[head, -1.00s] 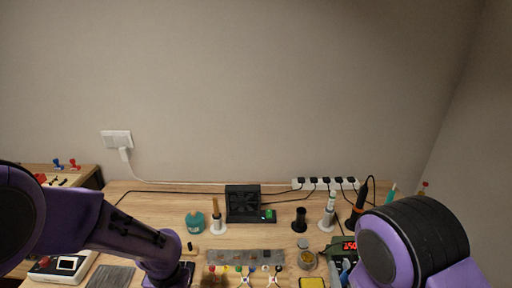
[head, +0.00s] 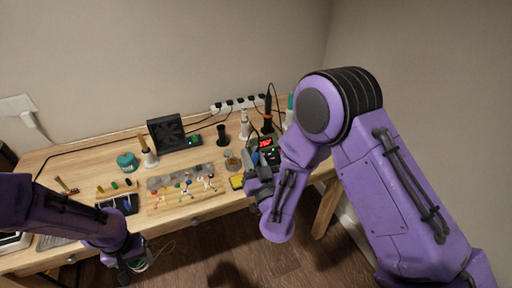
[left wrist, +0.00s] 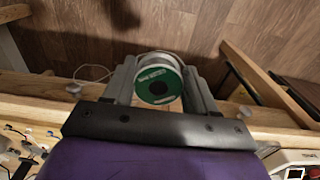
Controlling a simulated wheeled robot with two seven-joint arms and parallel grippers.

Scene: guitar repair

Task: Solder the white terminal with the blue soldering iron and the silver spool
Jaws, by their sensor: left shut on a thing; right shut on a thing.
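My left gripper (head: 128,262) is shut on the silver spool (left wrist: 158,80), which has a green face with a pale label. In the head view it is just off the table's front edge. My right gripper (head: 262,184) is at the table's front right, by the soldering station. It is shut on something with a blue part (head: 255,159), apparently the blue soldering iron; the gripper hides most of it. The white terminal (head: 208,184) appears to be the right end of a row of small coloured terminals near the table's front, left of my right gripper.
The soldering station (head: 267,146) with a red display stands behind my right gripper. A power strip (head: 238,104) runs along the back.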

